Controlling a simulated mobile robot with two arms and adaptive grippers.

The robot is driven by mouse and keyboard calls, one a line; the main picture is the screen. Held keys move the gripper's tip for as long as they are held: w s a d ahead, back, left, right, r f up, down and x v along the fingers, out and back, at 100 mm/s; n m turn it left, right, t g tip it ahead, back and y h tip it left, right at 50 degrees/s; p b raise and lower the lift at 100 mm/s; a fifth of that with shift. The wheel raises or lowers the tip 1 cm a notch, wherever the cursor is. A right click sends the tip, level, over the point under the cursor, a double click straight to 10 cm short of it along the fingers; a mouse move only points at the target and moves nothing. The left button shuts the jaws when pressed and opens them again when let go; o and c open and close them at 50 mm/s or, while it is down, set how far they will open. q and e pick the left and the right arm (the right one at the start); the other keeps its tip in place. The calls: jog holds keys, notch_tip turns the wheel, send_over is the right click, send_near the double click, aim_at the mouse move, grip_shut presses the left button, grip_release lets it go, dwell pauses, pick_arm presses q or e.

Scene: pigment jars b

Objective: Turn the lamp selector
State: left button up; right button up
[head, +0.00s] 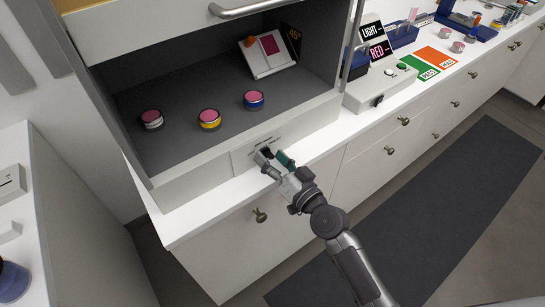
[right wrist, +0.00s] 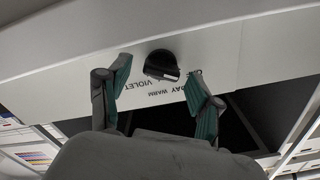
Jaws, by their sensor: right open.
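The lamp selector is a black round knob (right wrist: 162,65) on the white front panel (head: 240,160) below the booth's grey floor. In the right wrist view it appears with upside-down lettering beside it, including "DAY", "WARM" and "VIOLET". My right gripper (head: 272,156) is open in front of the panel. In the right wrist view its two green-padded fingers stand on either side of the knob, with a visible gap on both sides. In the head view the gripper partly hides the knob. My left gripper is not in view.
A white button box (head: 375,88) sits right of the booth. Drawer knobs (head: 260,215) protrude below.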

jog(key=c, duration=1.1)
jog(key=shift+c, duration=0.2)
jog(key=shift+m, duration=0.4)
jog(key=m, duration=0.3)
jog(key=shift+d+f+m, duration=0.1)
jog(key=shift+f+m, duration=0.05)
jog(key=shift+m, duration=1.85)
